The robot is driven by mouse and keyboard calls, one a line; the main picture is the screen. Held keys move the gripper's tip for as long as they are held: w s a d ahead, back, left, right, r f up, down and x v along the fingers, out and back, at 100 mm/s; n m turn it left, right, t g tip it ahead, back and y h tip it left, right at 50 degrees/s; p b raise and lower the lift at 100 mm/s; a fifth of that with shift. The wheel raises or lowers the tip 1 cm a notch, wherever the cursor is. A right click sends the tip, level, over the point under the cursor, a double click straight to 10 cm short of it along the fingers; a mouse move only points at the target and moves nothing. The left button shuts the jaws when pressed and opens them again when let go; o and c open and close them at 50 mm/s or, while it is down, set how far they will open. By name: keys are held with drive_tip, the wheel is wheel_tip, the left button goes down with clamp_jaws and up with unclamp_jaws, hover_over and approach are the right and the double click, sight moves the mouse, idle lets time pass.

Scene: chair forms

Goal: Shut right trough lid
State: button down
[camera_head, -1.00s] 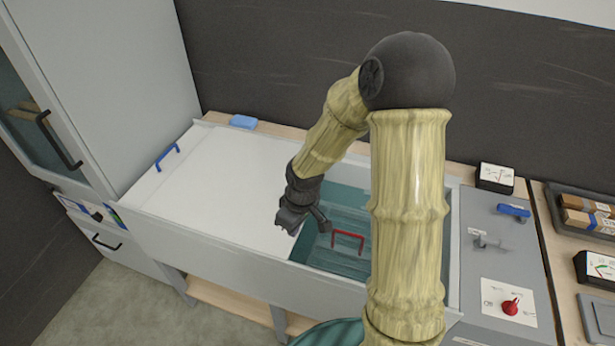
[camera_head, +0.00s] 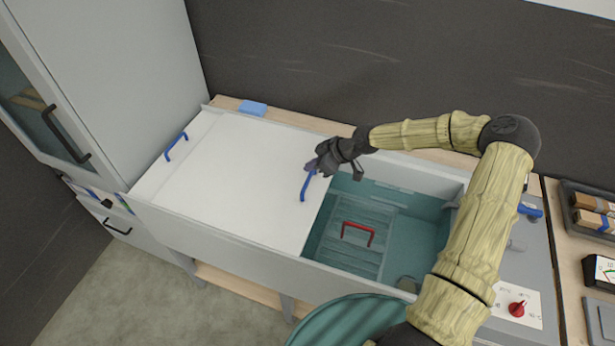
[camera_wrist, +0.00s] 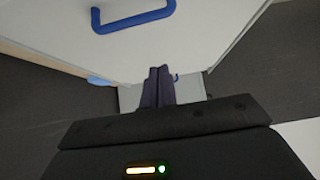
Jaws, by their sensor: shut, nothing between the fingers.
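A white lid surface (camera_head: 235,175) covers the left part of the long grey trough. A blue handle (camera_head: 307,186) stands near its right edge, and another blue handle (camera_head: 176,146) is at its far left end. The right part of the trough is uncovered, showing the teal inside (camera_head: 413,235). My gripper (camera_head: 311,167) is shut and empty, above the lid by the rear end of the nearer blue handle. In the wrist view the shut fingers (camera_wrist: 158,85) appear apart from the large blue handle (camera_wrist: 135,18).
A slatted grate with a red handle (camera_head: 357,232) lies inside the open trough. A blue sponge (camera_head: 253,108) is on the rear ledge. A grey cabinet (camera_head: 110,80) stands at the left. A panel with a red knob (camera_head: 517,308) is at the right.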

drive_tip(key=p, duration=0.4)
hover_over(295, 191)
drive_tip(key=f, duration=0.7)
drive_tip(key=shift+w+a, duration=0.1)
drive_tip(key=shift+a, duration=0.25)
drive_tip(key=shift+d+f+p, duration=0.1)
drive_tip(key=shift+d+p, duration=0.25)
drive_tip(key=shift+s+d+f+p, duration=0.15)
drive_tip(key=shift+s+d+p, duration=0.15)
drive_tip(key=shift+d+p, duration=0.25)
drive_tip(key=shift+s+d+f+p, duration=0.1)
drive_tip(key=shift+s+d+p, duration=0.2)
drive_tip(key=shift+d, duration=0.35)
drive_tip(key=shift+w+d+f, duration=0.1)
drive_tip(key=shift+d+f, duration=0.1)
drive_tip(key=shift+d, duration=0.05)
drive_tip(key=shift+a, duration=0.1)
